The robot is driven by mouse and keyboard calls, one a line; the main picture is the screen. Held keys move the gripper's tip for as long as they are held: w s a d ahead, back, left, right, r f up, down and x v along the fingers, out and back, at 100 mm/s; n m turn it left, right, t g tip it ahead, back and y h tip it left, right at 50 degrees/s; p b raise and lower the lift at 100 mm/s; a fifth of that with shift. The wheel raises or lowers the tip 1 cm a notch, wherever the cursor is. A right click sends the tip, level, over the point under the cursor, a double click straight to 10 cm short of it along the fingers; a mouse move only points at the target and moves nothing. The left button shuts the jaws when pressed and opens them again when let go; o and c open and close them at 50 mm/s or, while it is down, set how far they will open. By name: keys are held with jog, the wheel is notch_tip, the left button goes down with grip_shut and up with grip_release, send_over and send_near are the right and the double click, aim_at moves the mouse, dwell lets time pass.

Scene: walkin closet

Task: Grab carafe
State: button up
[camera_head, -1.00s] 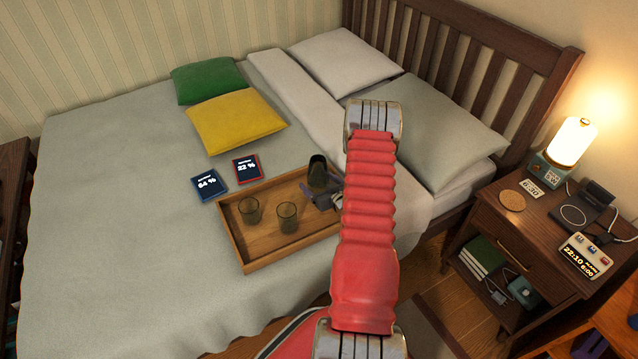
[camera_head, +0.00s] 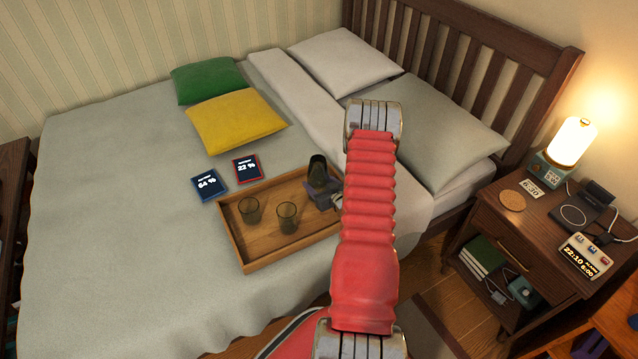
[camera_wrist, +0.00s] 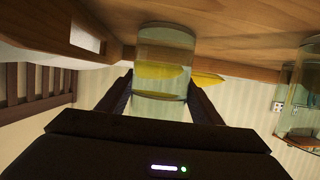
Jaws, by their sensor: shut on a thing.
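The carafe (camera_head: 318,170) is dark, smoky glass and stands at the back right of the wooden tray (camera_head: 258,262) on the bed. My gripper (camera_head: 324,193) is at the carafe, low on its body, partly hidden behind my red arm. In the wrist view the clear carafe (camera_wrist: 164,68) sits between the two dark fingers of my gripper (camera_wrist: 160,97), which are shut on it. The carafe's base appears at or close to the tray floor (camera_wrist: 235,25); I cannot tell whether they touch.
Two smoky glasses (camera_head: 250,209) (camera_head: 287,217) stand on the tray left of the carafe. Two tablets (camera_head: 209,186) (camera_head: 248,169) lie behind the tray. Yellow (camera_head: 236,121) and green (camera_head: 208,80) pillows lie farther back. A nightstand (camera_head: 500,240) with a lamp stands at the right.

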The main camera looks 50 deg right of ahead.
aim_at(322, 165)
jog(key=shift+c, duration=0.7)
jog(key=shift+r, duration=0.35)
jog(key=shift+r, duration=4.65)
jog(key=shift+r, duration=0.1)
